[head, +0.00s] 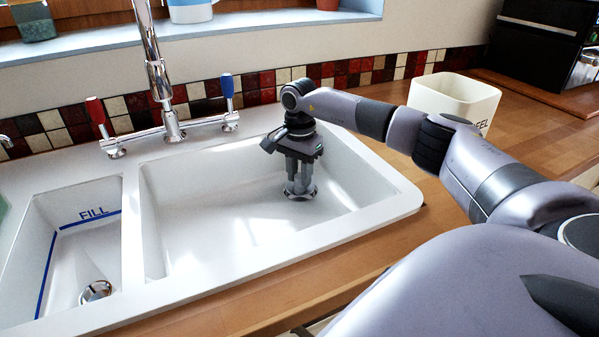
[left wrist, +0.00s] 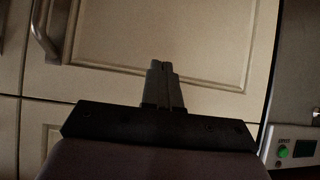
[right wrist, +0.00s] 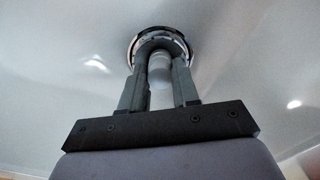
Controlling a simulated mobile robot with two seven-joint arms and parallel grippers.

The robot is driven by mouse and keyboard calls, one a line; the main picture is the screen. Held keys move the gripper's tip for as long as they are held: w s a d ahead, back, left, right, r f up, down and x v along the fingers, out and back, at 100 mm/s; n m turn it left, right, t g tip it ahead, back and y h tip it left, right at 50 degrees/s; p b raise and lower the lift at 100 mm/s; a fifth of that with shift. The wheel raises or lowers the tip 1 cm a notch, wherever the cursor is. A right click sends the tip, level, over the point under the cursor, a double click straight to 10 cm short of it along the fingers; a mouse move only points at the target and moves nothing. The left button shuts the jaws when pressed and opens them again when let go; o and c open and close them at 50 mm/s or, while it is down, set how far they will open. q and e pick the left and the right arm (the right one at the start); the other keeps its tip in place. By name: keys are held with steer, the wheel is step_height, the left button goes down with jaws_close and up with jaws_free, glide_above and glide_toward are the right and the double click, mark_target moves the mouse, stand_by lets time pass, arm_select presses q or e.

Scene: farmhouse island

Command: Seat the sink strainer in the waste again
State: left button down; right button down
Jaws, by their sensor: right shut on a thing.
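The sink strainer (head: 299,190) is a metallic piece low in the main basin, under my right gripper (head: 300,172). In the right wrist view, my right gripper (right wrist: 160,62) is shut on its pale upright knob (right wrist: 160,72). The round waste (right wrist: 184,38) shows as a metal-rimmed ring around and beyond the fingertips. The fingers hide much of the strainer, so I cannot tell whether it sits flush in the waste or just above it. My left gripper (left wrist: 163,68) is shut and empty, in front of a cream cupboard door.
The white sink (head: 250,235) has a smaller bowl at left with a chrome drain (head: 95,291). A tap (head: 168,115) with red and blue levers stands behind. A cream bin (head: 455,97) is on the wooden worktop at right. The main basin is otherwise clear.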

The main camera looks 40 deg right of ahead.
mark_target(299, 176)
steer(key=shift+f+b, duration=0.3)
steer(key=shift+f, duration=0.3)
steer(key=c, duration=0.8)
jaws_free()
steer(key=shift+o, duration=0.2)
steer(key=shift+r, duration=3.6)
